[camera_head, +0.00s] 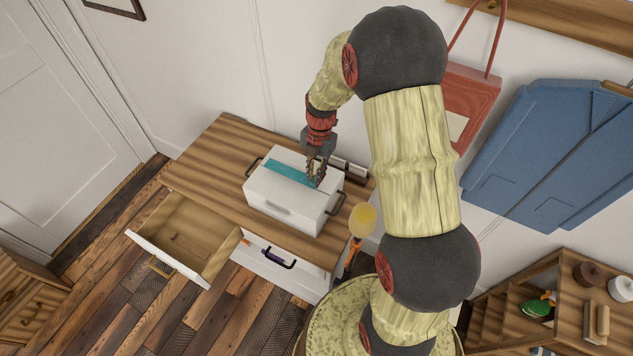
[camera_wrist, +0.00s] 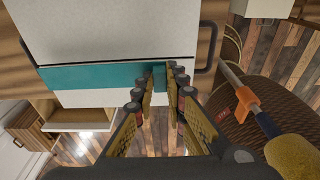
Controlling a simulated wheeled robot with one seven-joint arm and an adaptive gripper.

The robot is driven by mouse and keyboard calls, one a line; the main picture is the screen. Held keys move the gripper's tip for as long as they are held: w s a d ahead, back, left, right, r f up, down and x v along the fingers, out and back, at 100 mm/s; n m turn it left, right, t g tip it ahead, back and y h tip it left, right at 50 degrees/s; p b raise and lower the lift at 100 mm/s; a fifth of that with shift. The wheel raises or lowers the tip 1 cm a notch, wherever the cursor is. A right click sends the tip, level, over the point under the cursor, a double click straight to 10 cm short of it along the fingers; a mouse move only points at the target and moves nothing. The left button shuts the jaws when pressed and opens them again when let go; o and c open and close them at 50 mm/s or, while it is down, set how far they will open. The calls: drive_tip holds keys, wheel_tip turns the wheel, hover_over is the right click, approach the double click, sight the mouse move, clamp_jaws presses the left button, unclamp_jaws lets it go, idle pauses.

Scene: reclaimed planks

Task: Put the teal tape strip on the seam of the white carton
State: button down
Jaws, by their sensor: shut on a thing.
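The white carton (camera_head: 283,205) stands on the wooden top of a dresser, with a dark handle at each end. The teal tape strip (camera_head: 285,171) lies along the carton's top; in the wrist view (camera_wrist: 95,77) it runs straight across the white surface. My gripper (camera_head: 317,182) is at the strip's right end, pointing down. In the wrist view its fingertips (camera_wrist: 168,76) are shut on a darker teal end piece of the strip. I cannot see the seam itself, and cannot tell whether the whole strip touches the carton.
The dresser top (camera_head: 205,165) is clear left of the carton. An open, mostly empty drawer (camera_head: 185,235) juts out at the front left. A yellow-headed tool with an orange part (camera_head: 362,220) stands close to the dresser's right side. A red bag (camera_head: 470,100) hangs on the wall behind.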

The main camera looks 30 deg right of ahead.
drive_tip(key=f, duration=0.3)
drive_tip(key=shift+d+f, duration=0.2)
drive_tip(key=shift+f, duration=0.2)
drive_tip(key=c, duration=1.9)
unclamp_jaws()
drive_tip(key=shift+b, duration=0.3)
drive_tip(key=shift+o, duration=0.4)
